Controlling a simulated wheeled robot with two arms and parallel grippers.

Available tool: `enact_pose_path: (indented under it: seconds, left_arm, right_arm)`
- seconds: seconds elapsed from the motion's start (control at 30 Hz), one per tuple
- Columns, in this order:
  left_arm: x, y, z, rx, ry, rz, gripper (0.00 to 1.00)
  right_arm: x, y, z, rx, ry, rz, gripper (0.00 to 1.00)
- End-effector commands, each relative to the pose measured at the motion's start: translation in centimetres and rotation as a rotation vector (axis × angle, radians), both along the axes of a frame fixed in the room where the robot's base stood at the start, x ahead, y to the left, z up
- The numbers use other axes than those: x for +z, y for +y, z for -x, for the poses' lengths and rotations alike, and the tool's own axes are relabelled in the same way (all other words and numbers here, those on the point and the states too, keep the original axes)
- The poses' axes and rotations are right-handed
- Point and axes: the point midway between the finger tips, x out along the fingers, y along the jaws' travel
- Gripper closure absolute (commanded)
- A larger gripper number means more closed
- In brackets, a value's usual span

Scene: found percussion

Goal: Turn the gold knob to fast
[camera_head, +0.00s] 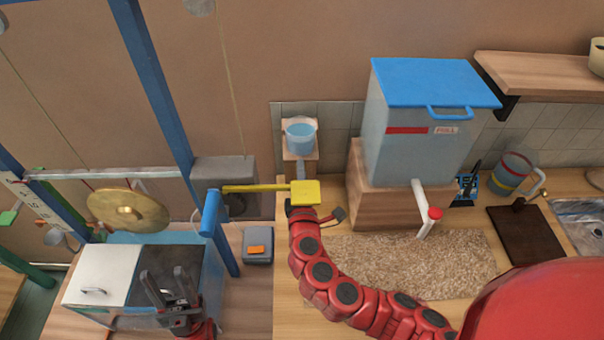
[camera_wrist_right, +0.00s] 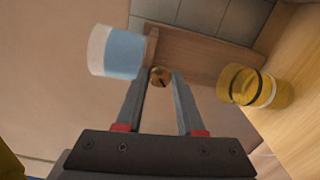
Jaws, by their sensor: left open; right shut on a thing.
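The gold knob (camera_wrist_right: 160,77) shows in the right wrist view as a small round brass-coloured piece with a dark slot. It sits between the tips of my right gripper (camera_wrist_right: 161,80), which is shut on it. In the head view my right gripper (camera_head: 300,208) is by the wooden stand, just below a yellow plate (camera_head: 305,193); the knob is hidden there. No speed marking such as "fast" is legible. My left gripper (camera_head: 172,290) is open and empty, over the lidded box at lower left.
A blue cup (camera_head: 300,138) sits on the wooden stand behind; it also shows in the right wrist view (camera_wrist_right: 118,52). A yellow cylinder (camera_wrist_right: 255,87) is right of my right fingers. A blue-lidded tank (camera_head: 420,120) stands right. A brass gong (camera_head: 127,211) hangs left.

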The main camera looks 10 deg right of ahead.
Motion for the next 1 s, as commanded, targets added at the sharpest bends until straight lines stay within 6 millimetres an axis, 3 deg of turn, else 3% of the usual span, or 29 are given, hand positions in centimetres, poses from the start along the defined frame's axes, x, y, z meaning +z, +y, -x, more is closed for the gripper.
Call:
enact_pose_path:
  seconds: [0.5,1.0]
  left_arm:
    - [0.04,0.0,0.0,0.0,0.0,0.0,0.5]
    - [0.45,0.0,0.0,0.0,0.0,0.0,0.5]
  right_arm:
    - [-0.11,0.09,0.06,0.004,0.096,0.453,1.0]
    - [-0.09,0.1,0.05,0.003,0.139,0.669,1.0]
